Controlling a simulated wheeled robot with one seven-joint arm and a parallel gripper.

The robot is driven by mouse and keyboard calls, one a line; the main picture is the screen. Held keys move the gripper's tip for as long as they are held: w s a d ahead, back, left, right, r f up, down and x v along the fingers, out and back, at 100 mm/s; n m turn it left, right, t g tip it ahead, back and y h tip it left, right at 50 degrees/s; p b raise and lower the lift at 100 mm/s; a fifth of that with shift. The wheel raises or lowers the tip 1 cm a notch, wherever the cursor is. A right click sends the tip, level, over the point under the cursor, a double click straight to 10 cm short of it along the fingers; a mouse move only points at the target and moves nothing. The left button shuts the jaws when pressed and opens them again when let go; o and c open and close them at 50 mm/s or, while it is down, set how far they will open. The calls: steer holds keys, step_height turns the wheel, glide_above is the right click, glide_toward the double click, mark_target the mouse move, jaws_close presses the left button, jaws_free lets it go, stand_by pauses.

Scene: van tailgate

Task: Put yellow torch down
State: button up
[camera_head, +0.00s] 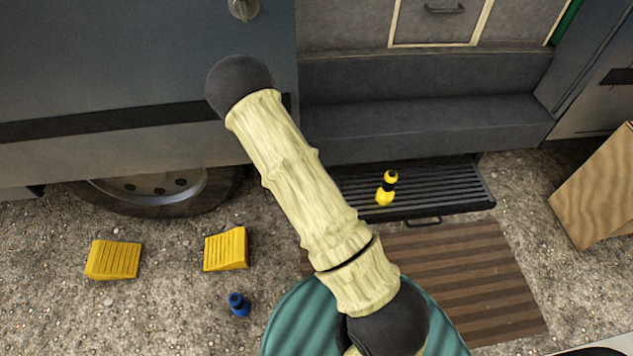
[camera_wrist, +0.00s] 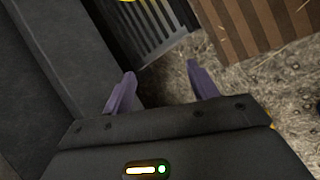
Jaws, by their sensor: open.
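The yellow torch (camera_head: 385,195), with black bands, stands upright on the black ribbed step (camera_head: 455,190) below the van's doorway. In the wrist view my gripper (camera_wrist: 160,78) shows two purple fingers spread apart with nothing between them. Part of the ribbed step (camera_wrist: 146,35) lies beyond the fingertips. Small yellow patches sit at the top edge of that view, too cut off to identify for certain. My gripper is not visible in the head view. The torch stands clear of my arm there.
A striped brown mat (camera_head: 470,285) lies in front of the step. Two yellow chocks (camera_head: 114,260) (camera_head: 226,250) and a blue torch-like object (camera_head: 239,304) are on the gravel at left. A wooden board-like object (camera_head: 600,190) stands at right. The van's wheel (camera_head: 150,190) is behind the chocks.

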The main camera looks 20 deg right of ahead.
steer(key=s+a+r+m+y, duration=0.1)
steer(key=a+r+m+y, duration=0.25)
steer(key=r, duration=0.35)
steer(key=s+a+r+m+y, duration=0.1)
steer(key=a+r+m+y, duration=0.2)
steer(key=r, duration=0.4)
steer(key=s+r+m+g, duration=0.1)
steer(key=s+r+m, duration=0.2)
steer(key=s+r, duration=0.4)
step_height(320, 180, up, 3)
steer(key=shift+s+a+f, duration=0.1)
steer(key=shift+s+a, duration=0.3)
steer(key=shift+m, duration=0.25)
